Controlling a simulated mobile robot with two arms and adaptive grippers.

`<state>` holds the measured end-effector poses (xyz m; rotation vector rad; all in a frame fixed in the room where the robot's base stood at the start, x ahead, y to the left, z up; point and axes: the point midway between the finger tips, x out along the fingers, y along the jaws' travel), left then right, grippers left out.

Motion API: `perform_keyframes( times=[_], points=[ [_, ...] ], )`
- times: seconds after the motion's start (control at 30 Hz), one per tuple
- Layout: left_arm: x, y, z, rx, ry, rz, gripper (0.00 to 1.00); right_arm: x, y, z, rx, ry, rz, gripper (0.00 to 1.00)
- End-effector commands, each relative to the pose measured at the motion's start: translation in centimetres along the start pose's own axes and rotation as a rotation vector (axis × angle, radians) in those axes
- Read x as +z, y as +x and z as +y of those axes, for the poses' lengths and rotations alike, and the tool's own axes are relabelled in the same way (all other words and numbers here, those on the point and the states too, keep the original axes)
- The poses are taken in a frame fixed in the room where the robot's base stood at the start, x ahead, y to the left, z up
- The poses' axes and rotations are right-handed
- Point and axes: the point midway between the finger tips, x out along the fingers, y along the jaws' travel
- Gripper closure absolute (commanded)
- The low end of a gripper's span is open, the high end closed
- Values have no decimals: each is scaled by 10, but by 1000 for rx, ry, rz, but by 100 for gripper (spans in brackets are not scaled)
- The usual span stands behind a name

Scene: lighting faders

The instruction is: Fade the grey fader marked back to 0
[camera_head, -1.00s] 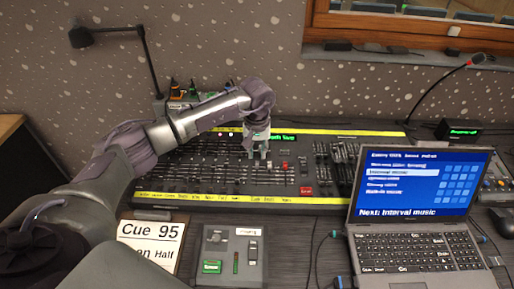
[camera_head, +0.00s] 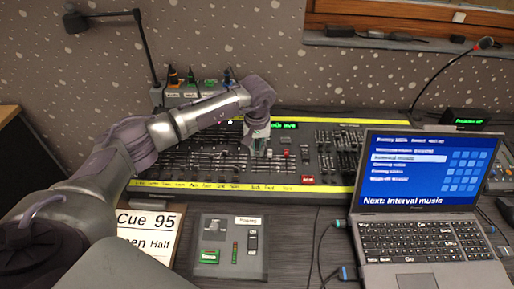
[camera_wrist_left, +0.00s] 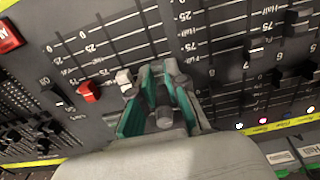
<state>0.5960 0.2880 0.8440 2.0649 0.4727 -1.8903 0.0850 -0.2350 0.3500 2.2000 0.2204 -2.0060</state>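My left gripper (camera_head: 258,151) points down at the faders of the lighting desk (camera_head: 330,189), left of a red fader cap (camera_head: 285,153). In the left wrist view its two teal-padded fingers (camera_wrist_left: 163,72) come close together at the tips, low over the slots. A light grey-white fader cap (camera_wrist_left: 124,80) stands beside the fingers, with the red cap (camera_wrist_left: 88,91) and a black cap further left. Whether a cap is between the fingertips is hidden. The label strip (camera_head: 230,186) is too small to read surely. My right gripper is not in view.
A laptop (camera_head: 417,228) stands at the right front. A small grey panel (camera_head: 228,262) and a "Cue 95" card (camera_head: 147,235) lie in front of the desk. A gooseneck lamp (camera_head: 140,45) rises behind. Other fader caps crowd both sides of the gripper.

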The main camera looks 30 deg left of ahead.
Motion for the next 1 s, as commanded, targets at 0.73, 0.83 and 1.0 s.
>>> perform_keyframes(
  times=[0.73,0.83,1.0],
  points=[
    [31,0,0,-1,1,-1,100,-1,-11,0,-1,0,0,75],
    [36,0,0,-1,1,-1,100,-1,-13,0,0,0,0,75],
    [45,0,0,-1,1,-2,100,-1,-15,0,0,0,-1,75]
  ],
)
